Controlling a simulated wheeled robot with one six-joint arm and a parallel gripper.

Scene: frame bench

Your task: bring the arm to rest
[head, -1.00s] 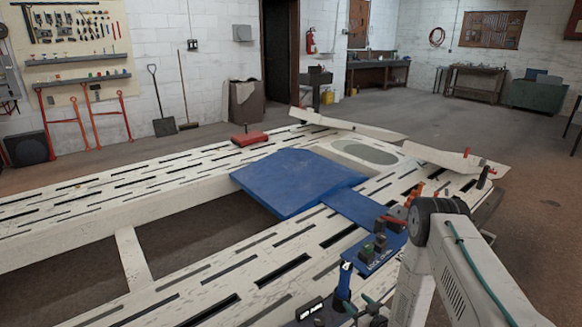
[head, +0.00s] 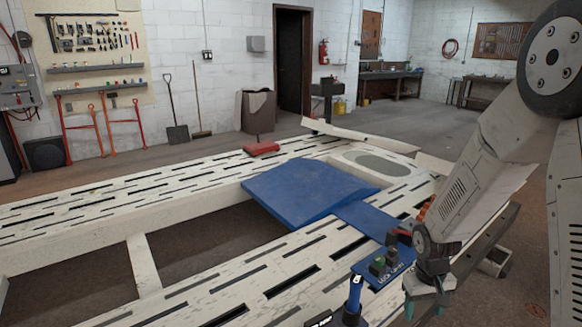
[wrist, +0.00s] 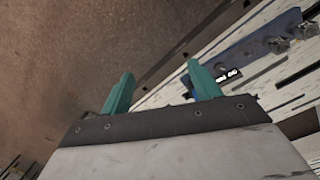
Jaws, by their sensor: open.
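My gripper (head: 428,306) hangs low at the right in the head view, pointing down beside the near right edge of the white slotted frame bench (head: 70,213). In the wrist view my gripper (wrist: 160,90) shows two teal fingers spread well apart with nothing between them. Below the fingers lie brown floor and the bench edge. My arm rises from the gripper to the upper right of the head view and covers part of the bench's right end.
A blue panel (head: 300,190) lies across the bench. A blue labelled plate (head: 378,268) with small knobs and a blue-handled tool (head: 354,293) are just left of my gripper. A red object (head: 262,148) sits farther back.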

